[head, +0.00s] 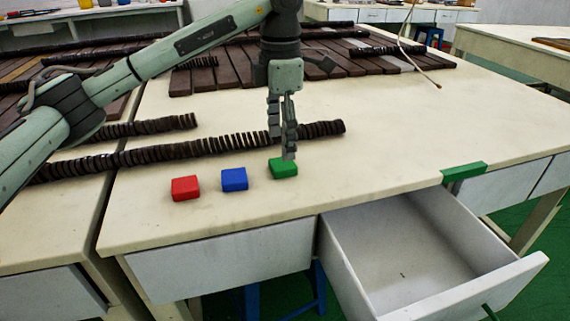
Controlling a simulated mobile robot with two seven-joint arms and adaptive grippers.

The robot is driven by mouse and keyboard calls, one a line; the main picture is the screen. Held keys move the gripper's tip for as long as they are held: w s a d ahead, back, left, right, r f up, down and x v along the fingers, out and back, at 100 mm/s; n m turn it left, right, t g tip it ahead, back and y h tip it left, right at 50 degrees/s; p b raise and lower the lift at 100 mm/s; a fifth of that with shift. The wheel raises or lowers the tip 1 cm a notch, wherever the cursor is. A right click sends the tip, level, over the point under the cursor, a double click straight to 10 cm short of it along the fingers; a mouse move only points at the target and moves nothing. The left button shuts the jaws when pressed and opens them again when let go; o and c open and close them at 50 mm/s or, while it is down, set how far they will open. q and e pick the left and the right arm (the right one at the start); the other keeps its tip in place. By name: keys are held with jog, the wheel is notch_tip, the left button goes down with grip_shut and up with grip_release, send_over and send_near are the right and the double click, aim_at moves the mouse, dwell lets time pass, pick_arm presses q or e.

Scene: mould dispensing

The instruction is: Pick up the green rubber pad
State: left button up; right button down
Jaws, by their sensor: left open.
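The green rubber pad (283,170) lies on the table top, at the right end of a row of three small pads. My left gripper (289,150) points straight down over the green pad, and its fingertips overlap the pad's upper edge in the head view. The gripper is open, seen nearly edge-on, so the gap between its fingers barely shows. I cannot tell whether the fingers touch the pad. My right gripper is not in view.
A blue pad (234,180) and a red pad (185,188) lie left of the green one. Rows of dark ribbed pieces (230,147) lie behind them. An empty drawer (400,262) stands open at the front right. A green block (463,172) sits at the table's front edge. The table's right side is clear.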

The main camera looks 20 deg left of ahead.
aim_at(283, 163)
pick_arm(q)
notch_tip(283, 163, down, 5)
jog(key=shift+d, duration=0.15)
jog(key=shift+w, duration=0.1)
jog(key=c, duration=1.2)
jog(key=shift+c, duration=0.3)
jog(key=shift+r, duration=0.15)
